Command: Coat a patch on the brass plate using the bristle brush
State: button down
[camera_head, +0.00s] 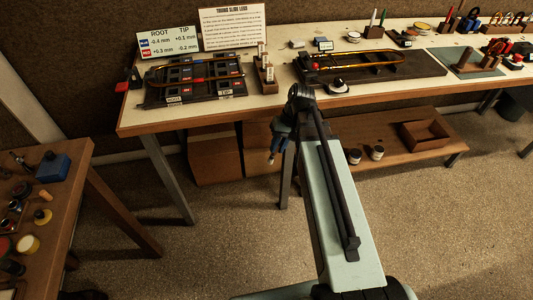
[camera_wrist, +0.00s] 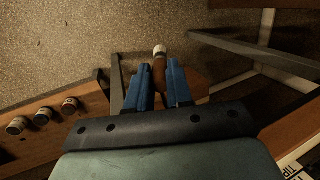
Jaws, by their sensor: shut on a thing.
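In the wrist view, the two blue fingers of my gripper (camera_wrist: 161,84) are shut on a brown-handled tool (camera_wrist: 160,72) with a pale end, which looks like the bristle brush. The pale end points away from my wrist. In the head view, my gripper (camera_head: 277,144) hangs in front of the long bench's front edge, below its top, over open floor. The tool is small and mostly hidden there. I cannot make out the brass plate for certain in either view.
The long bench (camera_head: 220,112) carries a dark rack (camera_head: 195,80), a board with a brass slide (camera_head: 360,64) and a green mat (camera_head: 467,62). Its low shelf holds dark jars (camera_head: 354,156) and an open wooden box (camera_head: 425,134). A cluttered side table (camera_head: 60,215) stands left.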

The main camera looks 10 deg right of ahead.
jog(key=shift+a, duration=0.1)
jog(key=s+a+r, duration=0.1)
jog(key=a+r, duration=0.3)
jog(key=a, duration=0.7)
jog(key=s+a+r, duration=0.1)
jog(key=a+r, duration=0.3)
jog(key=a, duration=0.7)
jog(key=s+a+r, duration=0.1)
jog(key=a+r, duration=0.2)
jog(key=a, duration=0.8)
jog(key=s+a+r+g+y, duration=0.1)
jog(key=s+a+r, duration=0.35)
jog(key=a, duration=0.35)
jog(key=s+a+r, duration=0.3)
jog(key=s+a, duration=0.3)
jog(key=a, duration=0.3)
jog(key=s+a+r, duration=0.4)
jog(key=s+a, duration=0.2)
jog(key=s, duration=0.5)
jog(key=s+a+r+g+y, duration=0.1)
jog(key=s+a+r, duration=0.4)
jog(key=s, duration=0.5)
jog(key=s+a+r, duration=0.4)
jog(key=s+a, duration=0.2)
jog(key=s, duration=0.5)
jog(key=shift+w+d+f, duration=0.1)
jog(key=shift+f, duration=1.05)
jog(key=shift+w+d+f, duration=0.1)
jog(key=shift+f, duration=1.05)
